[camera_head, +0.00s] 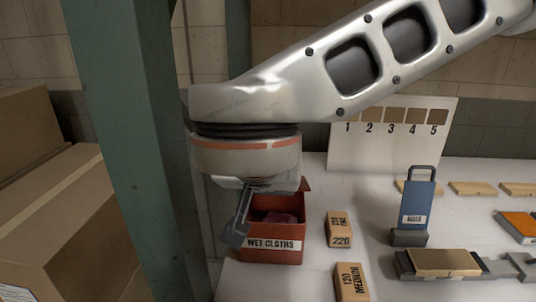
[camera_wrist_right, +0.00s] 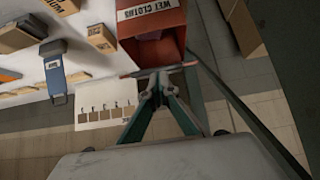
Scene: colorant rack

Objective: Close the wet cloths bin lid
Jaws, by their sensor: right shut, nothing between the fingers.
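The red wet cloths bin (camera_head: 272,256) stands on the white table at its left end, its labelled front facing me. It is open, with dark reddish cloth (camera_head: 280,217) inside. A red corner of what looks like its raised lid (camera_head: 306,185) shows behind my right wrist. In the right wrist view the bin (camera_wrist_right: 172,22) is open too, and the lid (camera_wrist_right: 185,66) shows as a thin strip, nearly edge-on. My right gripper (camera_head: 236,236) is shut and empty at the bin's left side. Its fingertips (camera_wrist_right: 162,77) appear close to the lid strip; contact is unclear. My left gripper is out of view.
A green post (camera_head: 131,150) stands close left of the bin, with cardboard boxes (camera_head: 60,220) beyond. Sandpaper boxes (camera_head: 339,230) lie right of the bin. A blue tool (camera_head: 417,205) and a numbered board (camera_head: 390,140) stand farther right.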

